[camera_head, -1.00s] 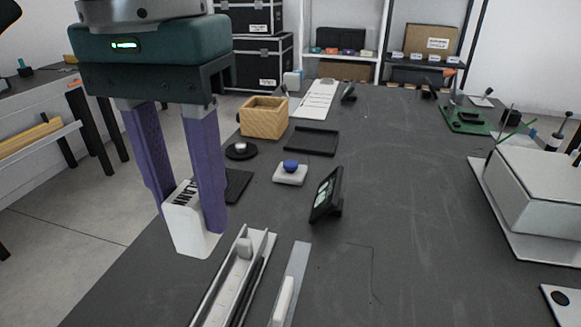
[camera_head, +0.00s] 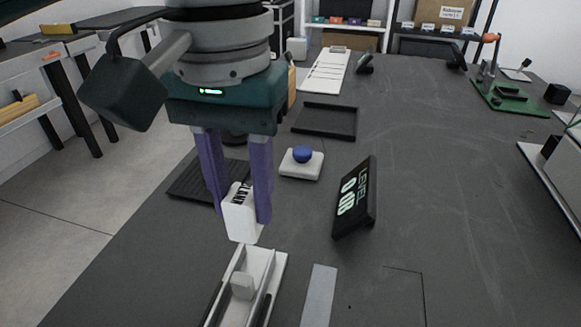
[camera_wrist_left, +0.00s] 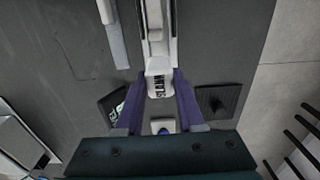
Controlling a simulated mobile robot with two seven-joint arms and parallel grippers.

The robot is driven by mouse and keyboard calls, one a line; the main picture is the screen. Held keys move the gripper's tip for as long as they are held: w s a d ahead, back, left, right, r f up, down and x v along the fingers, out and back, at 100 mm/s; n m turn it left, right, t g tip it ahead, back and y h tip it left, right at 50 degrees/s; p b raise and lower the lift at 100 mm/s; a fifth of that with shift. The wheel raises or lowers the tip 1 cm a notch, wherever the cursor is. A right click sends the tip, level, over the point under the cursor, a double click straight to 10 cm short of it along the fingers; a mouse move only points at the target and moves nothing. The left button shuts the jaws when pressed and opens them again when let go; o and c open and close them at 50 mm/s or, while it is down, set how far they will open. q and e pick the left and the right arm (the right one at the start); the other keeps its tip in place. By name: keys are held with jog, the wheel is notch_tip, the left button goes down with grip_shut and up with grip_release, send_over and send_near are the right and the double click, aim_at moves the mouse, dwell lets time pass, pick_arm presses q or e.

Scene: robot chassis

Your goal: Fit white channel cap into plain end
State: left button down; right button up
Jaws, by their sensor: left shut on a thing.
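My left gripper (camera_head: 240,210) has purple fingers pointing down, shut on the white channel cap (camera_head: 243,224). The cap is a small white block with dark lettering on its face. The white channel (camera_head: 272,270) lies on the table, with its far end just below the cap in the head view. A small pale block (camera_head: 242,285) sits inside the channel. In the left wrist view the cap (camera_wrist_left: 160,86) lines up with the end of the channel (camera_wrist_left: 158,45). I cannot tell whether they touch. My right gripper is not in view.
A grey strip (camera_head: 319,292) lies right of the channel. A tilted display (camera_head: 356,200) and a white base with a blue button (camera_head: 302,155) stand beyond it. A dark ribbed pad (camera_head: 190,182) lies left of the gripper. A black tray (camera_head: 327,121) is farther back. The table's right middle is clear.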

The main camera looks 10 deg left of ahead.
pick_arm(q)
notch_tip(320, 180, down, 7)
jog(key=shift+f+b, duration=0.15)
jog(key=shift+b, duration=0.7)
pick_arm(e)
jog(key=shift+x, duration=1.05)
pick_arm(q)
jog(key=shift+f, duration=0.1)
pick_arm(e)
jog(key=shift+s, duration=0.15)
pick_arm(q)
jog(key=shift+f, duration=0.1)
jog(key=c, duration=0.5)
grip_release()
